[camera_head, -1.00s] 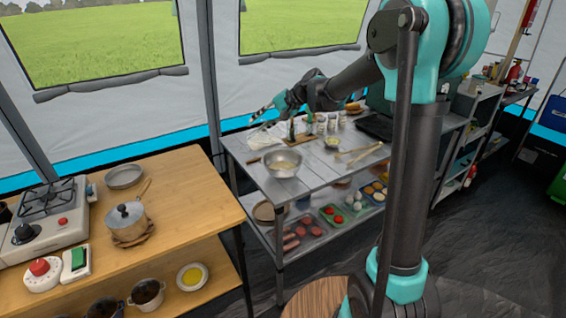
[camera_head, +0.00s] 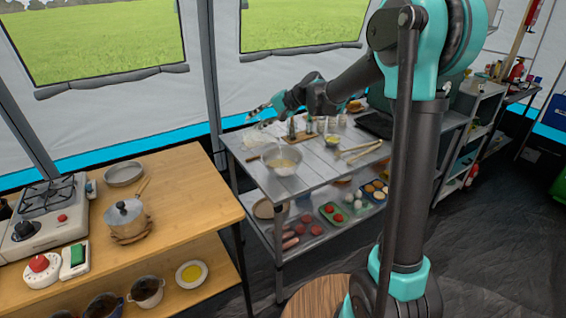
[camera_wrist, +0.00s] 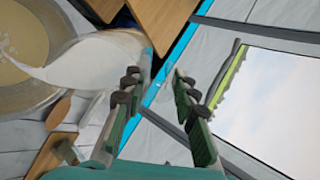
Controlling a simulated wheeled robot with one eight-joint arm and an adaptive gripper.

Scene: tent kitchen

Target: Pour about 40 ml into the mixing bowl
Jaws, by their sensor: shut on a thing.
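The metal mixing bowl (camera_head: 283,168) stands on the front left of the steel table, with pale yellowish contents. In the wrist view, part of what looks like this bowl (camera_wrist: 62,25) fills the upper left. My gripper (camera_head: 259,112) is above the table's back left, behind the bowl. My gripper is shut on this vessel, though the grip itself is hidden.
Small bottles (camera_head: 309,124) stand behind the bowl. A small yellow bowl (camera_head: 332,141) and wooden utensils (camera_head: 358,150) lie to its right. A wooden counter (camera_head: 185,195) with a pot (camera_head: 124,215) and stove (camera_head: 45,215) is at left. The tent wall is close behind the table.

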